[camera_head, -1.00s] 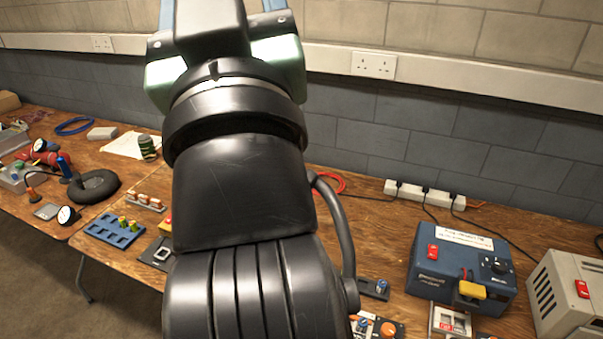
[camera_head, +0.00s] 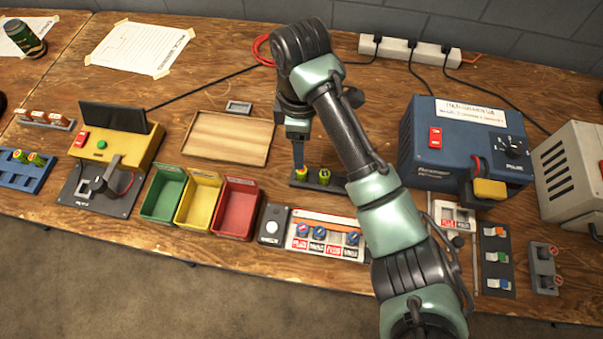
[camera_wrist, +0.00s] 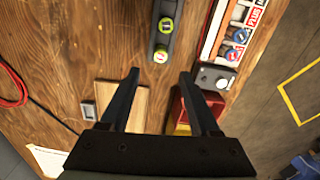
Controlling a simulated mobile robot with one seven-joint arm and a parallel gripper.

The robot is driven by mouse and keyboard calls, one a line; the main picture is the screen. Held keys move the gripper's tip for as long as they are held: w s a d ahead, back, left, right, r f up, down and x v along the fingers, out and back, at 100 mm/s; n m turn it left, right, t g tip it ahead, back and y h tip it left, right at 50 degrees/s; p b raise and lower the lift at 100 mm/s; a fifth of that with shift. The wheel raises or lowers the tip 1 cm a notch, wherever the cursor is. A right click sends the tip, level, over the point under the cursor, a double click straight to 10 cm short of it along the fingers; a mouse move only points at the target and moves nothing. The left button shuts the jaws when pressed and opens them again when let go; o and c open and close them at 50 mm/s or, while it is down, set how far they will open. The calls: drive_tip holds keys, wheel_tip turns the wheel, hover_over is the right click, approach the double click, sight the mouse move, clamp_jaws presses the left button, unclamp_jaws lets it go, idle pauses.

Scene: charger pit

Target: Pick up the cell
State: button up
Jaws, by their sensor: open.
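Two green-yellow cells stand upright in a dark holder (camera_head: 313,186) on the bench: a left cell (camera_head: 300,174) and a right cell (camera_head: 324,176). In the wrist view both cells, (camera_wrist: 167,24) and (camera_wrist: 160,55), show from above in the holder, beyond the fingertips. My gripper (camera_head: 298,160) points down close above the left cell in the head view. In the wrist view its two fingers (camera_wrist: 160,78) are apart with nothing between them. Similar cells (camera_head: 28,158) sit in a blue rack (camera_head: 25,180) at the far left. The frames do not single out one cell.
Green, yellow and red bins (camera_head: 236,210) stand left of the holder, with a wooden tray (camera_head: 225,137) behind. A panel with blue-topped items (camera_head: 318,250) lies in front. A blue power box (camera_head: 425,150) stands to the right. A red cable (camera_head: 262,50) lies behind the arm.

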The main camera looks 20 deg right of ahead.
sight(302, 174)
wheel_tip(302, 174, down, 8)
drive_tip(key=shift+s+d+f, duration=0.1)
drive_tip(key=shift+s+f, duration=0.05)
clamp_jaws()
idle(0.6)
